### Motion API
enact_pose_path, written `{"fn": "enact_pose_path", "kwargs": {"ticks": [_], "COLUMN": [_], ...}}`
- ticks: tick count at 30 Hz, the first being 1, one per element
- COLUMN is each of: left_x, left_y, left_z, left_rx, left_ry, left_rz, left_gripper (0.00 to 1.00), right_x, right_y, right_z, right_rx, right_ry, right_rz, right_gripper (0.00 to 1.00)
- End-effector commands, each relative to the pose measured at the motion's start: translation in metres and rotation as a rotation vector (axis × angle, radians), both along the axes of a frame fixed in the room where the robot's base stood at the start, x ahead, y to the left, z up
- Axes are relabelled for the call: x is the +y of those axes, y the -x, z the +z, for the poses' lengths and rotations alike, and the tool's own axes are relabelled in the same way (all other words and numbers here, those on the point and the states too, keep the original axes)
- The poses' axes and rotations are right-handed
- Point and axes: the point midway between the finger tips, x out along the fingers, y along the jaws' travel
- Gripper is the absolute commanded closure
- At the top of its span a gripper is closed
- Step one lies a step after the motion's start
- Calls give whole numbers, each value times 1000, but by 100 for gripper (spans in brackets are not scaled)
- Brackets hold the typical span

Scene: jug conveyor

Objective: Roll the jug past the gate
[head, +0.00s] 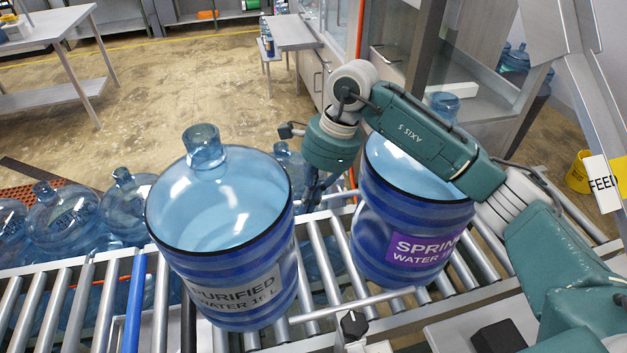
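A large blue jug labelled PURIFIED WATER (225,225) stands upright on the roller conveyor (90,290), left of centre. A second blue jug labelled SPRING WATER (385,240) stands upright to its right, partly hidden by my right arm. My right gripper (315,195) reaches down into the gap between the two jugs. Its dark fingers are partly hidden, and I cannot tell whether they are open or touch a jug. A thin metal bar (350,306) with a black knob lies low in front of the jugs; I cannot tell whether it is the gate. My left gripper is not in view.
One roller (134,305) is blue, left of the purified jug. A yellow bucket (578,172) stands on the floor at the right. The rollers at the far left are clear.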

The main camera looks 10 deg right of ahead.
Motion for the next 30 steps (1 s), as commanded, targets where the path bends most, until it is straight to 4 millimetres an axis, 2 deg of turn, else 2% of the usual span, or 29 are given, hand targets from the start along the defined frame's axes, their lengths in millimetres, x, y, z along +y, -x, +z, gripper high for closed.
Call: {"fn": "enact_pose_path", "kwargs": {"ticks": [3,9,20,23,30], "left_x": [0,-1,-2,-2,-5], "left_y": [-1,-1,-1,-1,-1], "left_z": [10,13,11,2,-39], "left_rx": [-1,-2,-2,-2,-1], "left_ry": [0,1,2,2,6], "left_rz": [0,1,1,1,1], "left_gripper": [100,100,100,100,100], "right_x": [6,9,11,23,91], "right_y": [1,0,0,-1,0], "right_z": [-13,-28,-30,-33,-36], "right_rx": [3,1,-1,-3,-4], "right_ry": [-1,-1,-1,-3,-11], "right_rz": [1,1,2,3,11], "right_gripper": [100,100,100,100,100]}}
